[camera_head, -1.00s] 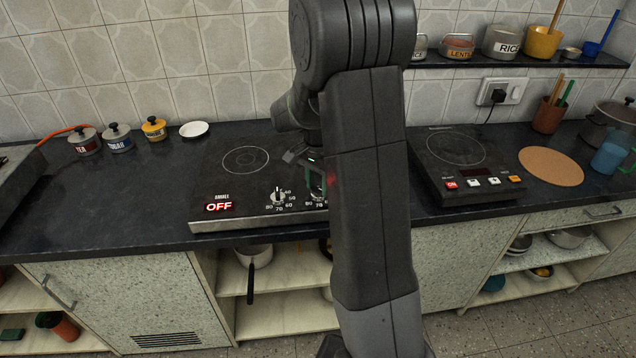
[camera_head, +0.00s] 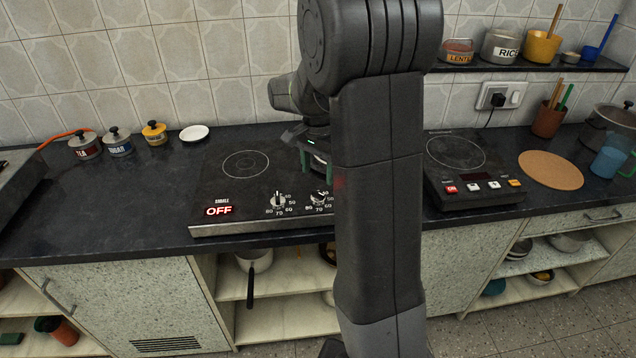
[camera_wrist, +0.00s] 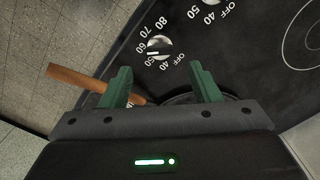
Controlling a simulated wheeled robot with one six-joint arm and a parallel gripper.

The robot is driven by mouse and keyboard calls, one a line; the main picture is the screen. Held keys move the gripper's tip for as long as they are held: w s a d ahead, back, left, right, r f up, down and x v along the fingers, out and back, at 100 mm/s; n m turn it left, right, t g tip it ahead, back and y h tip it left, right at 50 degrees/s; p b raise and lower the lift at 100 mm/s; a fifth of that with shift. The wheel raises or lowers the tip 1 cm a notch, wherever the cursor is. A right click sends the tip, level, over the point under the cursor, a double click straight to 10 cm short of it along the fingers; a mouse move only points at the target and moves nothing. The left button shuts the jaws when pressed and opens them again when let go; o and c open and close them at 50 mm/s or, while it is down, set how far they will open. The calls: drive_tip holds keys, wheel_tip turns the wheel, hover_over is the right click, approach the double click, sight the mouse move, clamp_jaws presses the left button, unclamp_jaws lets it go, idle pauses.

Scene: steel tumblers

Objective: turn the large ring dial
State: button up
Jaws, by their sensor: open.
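In the wrist view, a dark curved rim (camera_wrist: 182,97) shows just beyond my gripper's body, between and beside the fingers. A small silver knob (camera_wrist: 159,47) with printed numbers lies ahead of the fingers. In the head view, my gripper (camera_head: 316,160) hangs over the hob (camera_head: 225,195), behind my arm. My arm hides the hob's right part there.
A lit OFF display (camera_head: 218,210) and two small knobs sit on the hob's front. A second cooker (camera_head: 465,170) stands to the right, beside a cork mat (camera_head: 551,168). Lidded pots and a white dish (camera_head: 194,132) stand at the back left. A brown bar (camera_wrist: 85,80) shows in the wrist view.

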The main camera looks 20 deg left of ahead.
sight(318, 192)
wheel_tip(318, 192, up, 8)
drive_tip(key=shift+f, duration=0.1)
idle(0.4)
wheel_tip(318, 192, down, 14)
idle(0.5)
idle(0.4)
